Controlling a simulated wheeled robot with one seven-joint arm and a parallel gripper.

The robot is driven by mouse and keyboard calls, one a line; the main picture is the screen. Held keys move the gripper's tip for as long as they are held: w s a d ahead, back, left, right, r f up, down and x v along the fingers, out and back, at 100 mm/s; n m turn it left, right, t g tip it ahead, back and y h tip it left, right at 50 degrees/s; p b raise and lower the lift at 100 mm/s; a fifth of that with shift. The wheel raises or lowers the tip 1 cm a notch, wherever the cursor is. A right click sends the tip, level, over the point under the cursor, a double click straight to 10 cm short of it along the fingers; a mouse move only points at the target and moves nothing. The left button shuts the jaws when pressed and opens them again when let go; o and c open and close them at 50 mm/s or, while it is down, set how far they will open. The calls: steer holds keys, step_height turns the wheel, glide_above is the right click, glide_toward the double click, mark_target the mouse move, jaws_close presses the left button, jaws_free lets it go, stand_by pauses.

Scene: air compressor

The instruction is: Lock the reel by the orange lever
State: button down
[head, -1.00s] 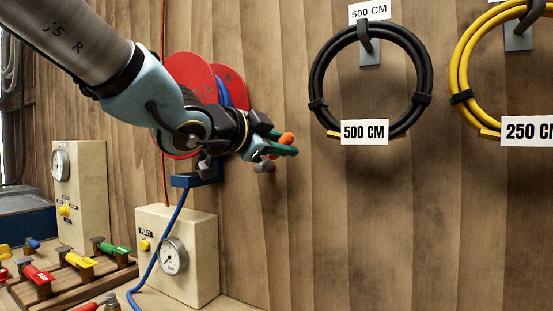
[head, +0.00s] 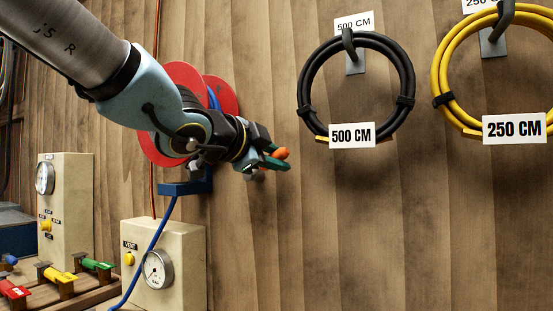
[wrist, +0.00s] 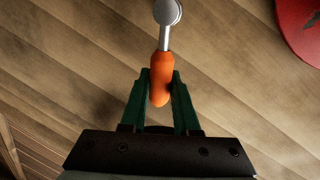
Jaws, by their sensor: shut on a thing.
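The orange lever (wrist: 161,80) is an orange grip on a grey metal rod that ends in a round pivot, seen in the wrist view. My gripper (wrist: 160,88) has its green fingers on both sides of the orange grip and is shut on it. In the head view my gripper (head: 277,160) is at the right of the reel, with the orange lever tip (head: 282,153) showing between the fingers. The red reel (head: 185,76) with blue hose is on the wooden wall, partly hidden behind my arm. Its red edge (wrist: 304,25) shows at the wrist view's upper right.
A black hose coil (head: 309,95) and a yellow hose coil (head: 455,60) hang on the wall to the right. A cream VENT box (head: 190,270) with a gauge stands below the reel. A blue hose (head: 153,245) runs down past it.

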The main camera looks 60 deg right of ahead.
steer(key=c, duration=0.7)
jaws_free()
steer(key=shift+f, duration=0.1)
steer(key=shift+o, duration=0.2)
steer(key=a+r+p, duration=0.1)
steer(key=a+p, duration=0.1)
steer(key=a, duration=0.8)
steer(key=shift+w+a+r, duration=0.35)
steer(key=shift+w+r, duration=0.05)
steer(key=shift+w, duration=0.05)
